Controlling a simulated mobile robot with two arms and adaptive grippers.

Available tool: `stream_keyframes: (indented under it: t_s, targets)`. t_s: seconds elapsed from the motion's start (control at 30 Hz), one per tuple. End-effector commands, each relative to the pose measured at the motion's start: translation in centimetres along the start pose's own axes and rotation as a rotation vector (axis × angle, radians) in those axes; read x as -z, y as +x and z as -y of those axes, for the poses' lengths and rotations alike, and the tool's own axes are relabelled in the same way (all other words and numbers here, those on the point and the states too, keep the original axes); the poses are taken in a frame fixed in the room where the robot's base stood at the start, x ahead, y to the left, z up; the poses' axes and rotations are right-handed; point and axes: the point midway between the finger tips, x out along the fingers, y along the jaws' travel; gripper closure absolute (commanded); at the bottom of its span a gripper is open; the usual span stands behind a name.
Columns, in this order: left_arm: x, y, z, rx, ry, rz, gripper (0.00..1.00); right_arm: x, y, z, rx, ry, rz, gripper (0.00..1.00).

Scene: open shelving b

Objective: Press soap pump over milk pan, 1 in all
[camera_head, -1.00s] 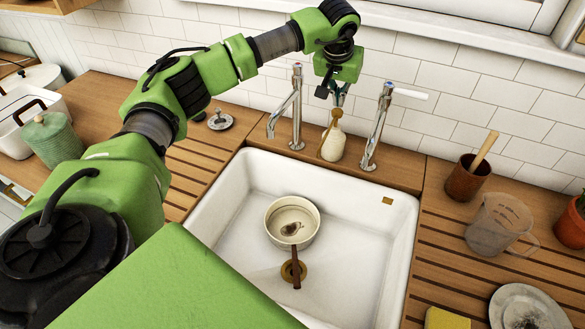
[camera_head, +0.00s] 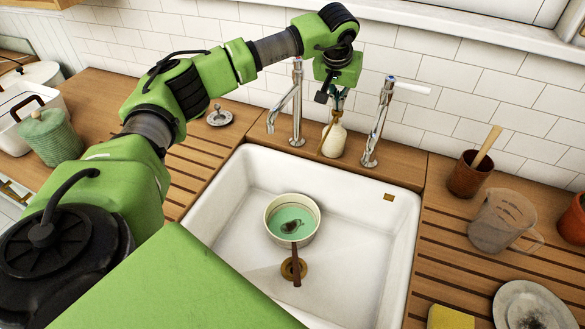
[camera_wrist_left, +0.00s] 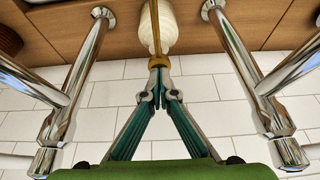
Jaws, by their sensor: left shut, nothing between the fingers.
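The soap pump is a cream bottle (camera_head: 335,141) with a brass-coloured top, standing on the wooden ledge behind the sink between two taps. My left gripper (camera_head: 338,103) is shut, with nothing between its fingers, and its tips are at the pump's top. In the left wrist view the shut fingertips (camera_wrist_left: 160,92) meet over the brass pump head (camera_wrist_left: 158,62), with the bottle (camera_wrist_left: 170,25) beyond. My right gripper is not in view.
The white sink (camera_head: 350,215) has free room around the pan. Chrome taps (camera_head: 294,105) and (camera_head: 378,125) flank the bottle closely. A brown cup (camera_head: 467,177), a clear jug (camera_head: 500,222) and a yellow sponge (camera_head: 450,317) are on the right counter.

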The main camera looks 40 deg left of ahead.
Motion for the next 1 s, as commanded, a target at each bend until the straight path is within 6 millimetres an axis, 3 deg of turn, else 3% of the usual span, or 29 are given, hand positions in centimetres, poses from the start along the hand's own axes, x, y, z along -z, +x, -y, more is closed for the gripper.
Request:
stream_keyframes:
  t_s: [0.17,0.6,1.0]
  targets:
    - [-0.3,0.0,0.0,0.003,0.002,0.010,1.00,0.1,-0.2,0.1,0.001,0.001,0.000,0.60]
    - [0.9,-2.4,0.0,0.002,0.002,0.007,1.00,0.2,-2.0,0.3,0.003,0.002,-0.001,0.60]
    - [1.0,-2.5,0.0,0.001,0.001,0.005,1.00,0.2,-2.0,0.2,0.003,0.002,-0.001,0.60]
